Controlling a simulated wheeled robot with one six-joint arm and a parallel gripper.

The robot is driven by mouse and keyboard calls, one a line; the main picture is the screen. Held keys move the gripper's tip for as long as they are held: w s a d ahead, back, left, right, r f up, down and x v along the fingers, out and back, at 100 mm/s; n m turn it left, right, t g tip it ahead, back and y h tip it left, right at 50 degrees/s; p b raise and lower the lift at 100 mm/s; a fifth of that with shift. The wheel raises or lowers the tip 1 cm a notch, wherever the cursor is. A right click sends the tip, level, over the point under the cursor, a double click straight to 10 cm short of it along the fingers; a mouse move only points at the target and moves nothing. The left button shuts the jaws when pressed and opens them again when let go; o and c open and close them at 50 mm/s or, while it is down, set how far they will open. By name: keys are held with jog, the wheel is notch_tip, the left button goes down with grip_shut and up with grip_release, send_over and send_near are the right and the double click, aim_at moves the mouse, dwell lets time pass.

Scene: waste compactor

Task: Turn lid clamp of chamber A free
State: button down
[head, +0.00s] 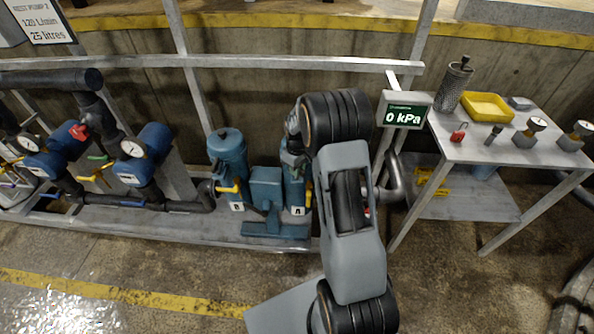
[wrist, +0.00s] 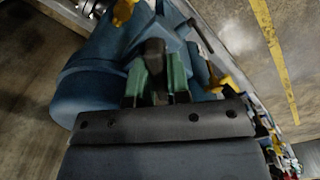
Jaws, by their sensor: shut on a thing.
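Chamber A (head: 294,185) is a blue upright cylinder with an "A" label in the head view, and my arm covers part of it. Its lid clamp is hidden there behind my arm. In the wrist view, my gripper (wrist: 157,88) has green fingers shut on a dark clamp handle (wrist: 154,52). A blue rounded body (wrist: 85,92) lies behind and left of the fingers, probably chamber A. My gripper is hidden in the head view. How far the clamp is turned cannot be told.
Chamber B (head: 228,155) stands left of A, with a yellow handle (head: 229,188) low on it. A display (head: 404,116) reads 0 kPa. A table (head: 465,150) at right holds a yellow tray (head: 487,107) and gauges. Pipes and valves fill the left; the front floor is open.

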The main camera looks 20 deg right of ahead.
jog(key=n+b, duration=0.1)
jog(key=n, duration=0.5)
jog(key=shift+n, duration=0.4)
dwell(0.4)
jog(key=c, duration=1.1)
grip_release()
jog(key=shift+r, duration=0.1)
notch_tip(320, 180, up, 14)
jog(key=shift+b, duration=0.35)
